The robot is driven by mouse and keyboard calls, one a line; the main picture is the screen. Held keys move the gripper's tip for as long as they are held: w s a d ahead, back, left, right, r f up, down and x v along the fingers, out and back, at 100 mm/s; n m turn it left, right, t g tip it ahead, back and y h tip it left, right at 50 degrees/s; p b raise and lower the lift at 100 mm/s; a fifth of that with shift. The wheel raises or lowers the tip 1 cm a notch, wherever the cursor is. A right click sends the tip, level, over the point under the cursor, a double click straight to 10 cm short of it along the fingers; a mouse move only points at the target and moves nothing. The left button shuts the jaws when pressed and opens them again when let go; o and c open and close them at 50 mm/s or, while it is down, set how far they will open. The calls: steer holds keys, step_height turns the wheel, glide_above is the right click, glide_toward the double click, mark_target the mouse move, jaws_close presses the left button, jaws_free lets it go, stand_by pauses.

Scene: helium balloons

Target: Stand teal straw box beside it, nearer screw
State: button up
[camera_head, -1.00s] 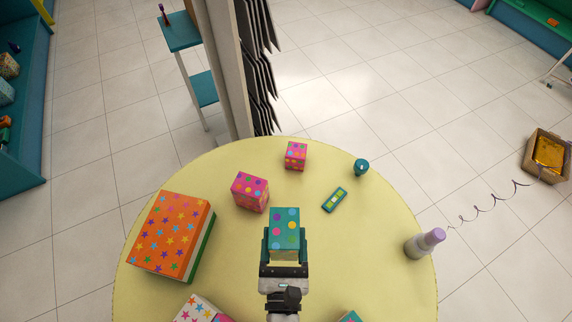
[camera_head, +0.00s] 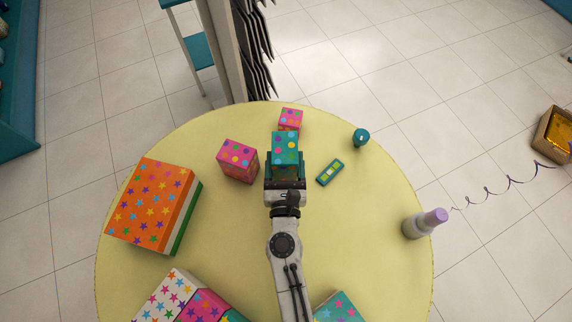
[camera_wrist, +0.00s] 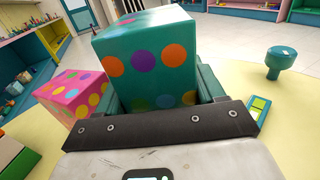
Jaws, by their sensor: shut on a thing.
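My gripper (camera_head: 285,172) is shut on a teal box with coloured dots (camera_head: 285,147), over the far middle of the round yellow table (camera_head: 235,270). The held box also fills the middle of the wrist view (camera_wrist: 150,60), upright between the jaws. I cannot tell whether its base touches the table. A pink dotted box (camera_head: 238,160) stands just left of it. A smaller pink dotted box (camera_head: 290,118) stands right behind it, partly hidden. A teal screw-like piece (camera_head: 360,138) stands to the right, with a round head in the wrist view (camera_wrist: 278,62).
A small green and yellow flat piece (camera_head: 330,172) lies right of my gripper. An orange starred box (camera_head: 152,205) is at left, and a lilac-capped bottle (camera_head: 425,223) at the right edge. Starred boxes (camera_head: 180,297) are at the near edge. A rack (camera_head: 245,50) stands behind the table.

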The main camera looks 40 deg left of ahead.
steer(key=shift+w+a+f+b, duration=0.2)
steer(key=shift+w+f+b, duration=0.1)
steer(key=shift+f, duration=0.2)
steer(key=shift+w+a+f+b, duration=0.2)
steer(key=shift+w+f, duration=0.05)
steer(key=shift+f, duration=0.2)
steer(key=shift+w+a+f+b, duration=0.1)
steer(key=shift+w+f+b, duration=0.1)
steer(key=shift+f+b, duration=0.85)
steer(key=shift+f, duration=0.55)
steer(key=shift+b, duration=0.3)
steer(key=shift+f, duration=0.2)
steer(key=o, duration=1.1)
steer(key=shift+o, duration=0.2)
steer(key=shift+r, duration=0.2)
